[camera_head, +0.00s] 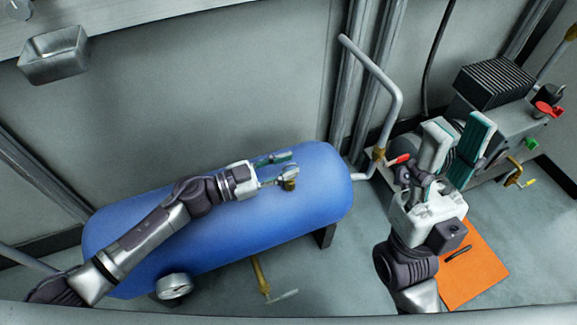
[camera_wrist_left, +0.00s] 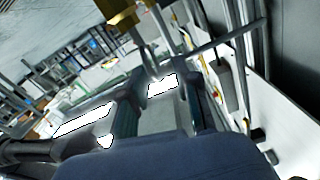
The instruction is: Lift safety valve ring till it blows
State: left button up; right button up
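The blue tank (camera_head: 235,235) lies on its side across the floor. A brass valve (camera_head: 290,183) stands on top of the tank near its right end. A brass part also shows at the top edge of the left wrist view (camera_wrist_left: 117,14). My left gripper (camera_head: 278,169) is just left of the valve, with its fingers apart; the wrist view shows a gap between the two fingers (camera_wrist_left: 162,100). The ring is too small to make out clearly, and I cannot tell whether a finger touches it. My right gripper (camera_head: 456,142) is open and empty, raised to the right of the tank.
A bent grey pipe (camera_head: 385,78) with a red-handled valve (camera_head: 397,160) rises at the tank's right end. A finned machine (camera_head: 494,82) stands at the back right. An orange mat (camera_head: 480,265) lies on the floor.

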pick_arm(q)
jog(key=shift+w+d, duration=0.2)
jog(key=shift+d, duration=0.3)
grip_shut()
